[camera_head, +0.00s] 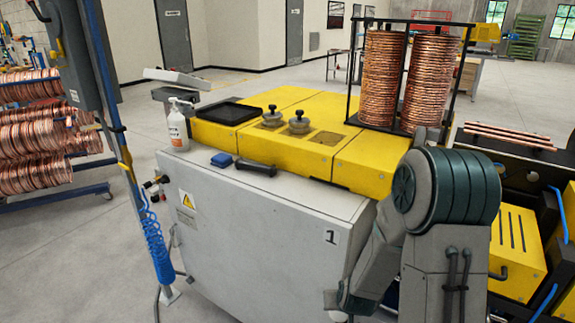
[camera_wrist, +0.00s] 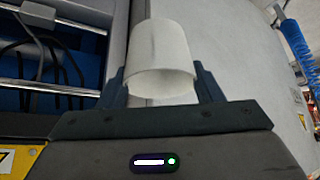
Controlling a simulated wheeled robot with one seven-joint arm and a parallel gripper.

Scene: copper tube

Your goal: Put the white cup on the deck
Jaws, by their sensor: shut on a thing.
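The white cup (camera_wrist: 160,62) is between the two dark fingers of my gripper (camera_wrist: 162,80) in the wrist view. The fingers are shut on its sides, and its round end faces the camera. In the head view my arm hangs in front of the cabinet at the lower right, and the gripper is out of sight below it. The machine has a pale grey top (camera_head: 310,195) with yellow covers (camera_head: 365,163) behind it. I cannot tell which of these surfaces is the deck.
Tall copper coils (camera_head: 383,80) stand behind. The front right of the grey top is clear. A blue coiled hose (camera_head: 157,248) hangs left.

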